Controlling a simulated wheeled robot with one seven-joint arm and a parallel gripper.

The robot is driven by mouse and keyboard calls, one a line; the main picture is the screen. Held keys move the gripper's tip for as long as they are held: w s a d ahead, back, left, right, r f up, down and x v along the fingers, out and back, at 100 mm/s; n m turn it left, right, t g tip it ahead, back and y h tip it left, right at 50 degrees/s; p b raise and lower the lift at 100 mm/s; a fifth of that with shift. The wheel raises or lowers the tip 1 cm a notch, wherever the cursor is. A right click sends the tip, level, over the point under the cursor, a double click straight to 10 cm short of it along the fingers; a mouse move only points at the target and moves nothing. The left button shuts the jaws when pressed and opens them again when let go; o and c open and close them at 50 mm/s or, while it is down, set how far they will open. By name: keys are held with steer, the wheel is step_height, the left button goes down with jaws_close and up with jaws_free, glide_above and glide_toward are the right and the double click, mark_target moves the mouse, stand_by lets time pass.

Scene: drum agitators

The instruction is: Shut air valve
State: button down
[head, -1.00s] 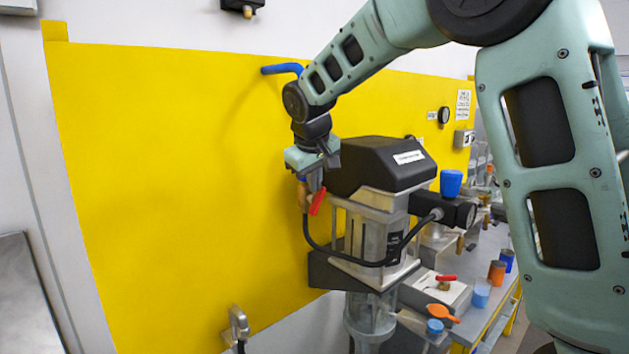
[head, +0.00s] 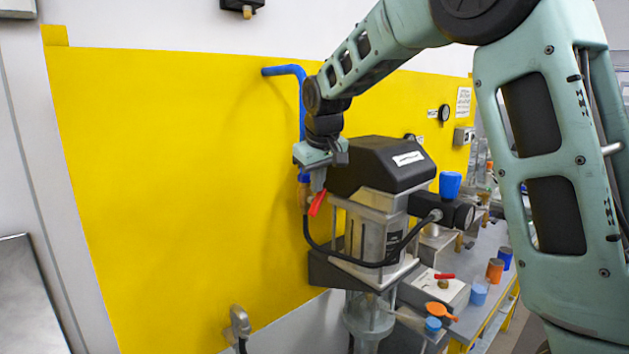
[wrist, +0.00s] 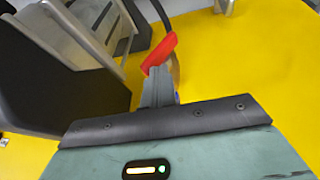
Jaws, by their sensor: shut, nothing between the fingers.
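The air valve is a small brass-coloured body (head: 303,196) with a red lever (head: 317,203), at the lower end of a blue pipe (head: 302,110) on the yellow wall. The lever slants down and slightly left from under my gripper (head: 318,184). In the wrist view, the red lever (wrist: 160,53) lies just beyond the fingertips (wrist: 158,82), and the brass part is mostly hidden behind them. My gripper is shut and empty, its tips at or very near the lever. I cannot tell whether they touch it.
A black-topped agitator (head: 375,165) stands close to the right of the valve, with a black hose (head: 330,249) looping below. A bench (head: 490,255) with cups is at the right. The yellow wall left of the valve (head: 180,180) is clear.

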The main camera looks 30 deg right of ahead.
steer(key=d+y, duration=0.1)
steer(key=y+p, duration=0.1)
steer(key=shift+w+d+m+g+y, duration=0.15)
steer(key=shift+d+m+g+y, duration=0.15)
steer(key=shift+d, duration=0.05)
steer(key=shift+w+d+f+m+g+y+b, duration=0.1)
steer(key=shift+d+f+y+b, duration=0.3)
steer(key=shift+y, duration=0.3)
steer(key=shift+w+d+f+m+g+y+b, duration=0.15)
steer(key=shift+d+y, duration=0.3)
steer(key=shift+y, duration=0.25)
steer(key=shift+d+f+m+g+y+b, duration=0.1)
steer(key=shift+d+f+y+b, duration=0.3)
steer(key=shift+y, duration=0.3)
steer(key=shift+d, duration=0.1)
steer(key=shift+r, duration=0.15)
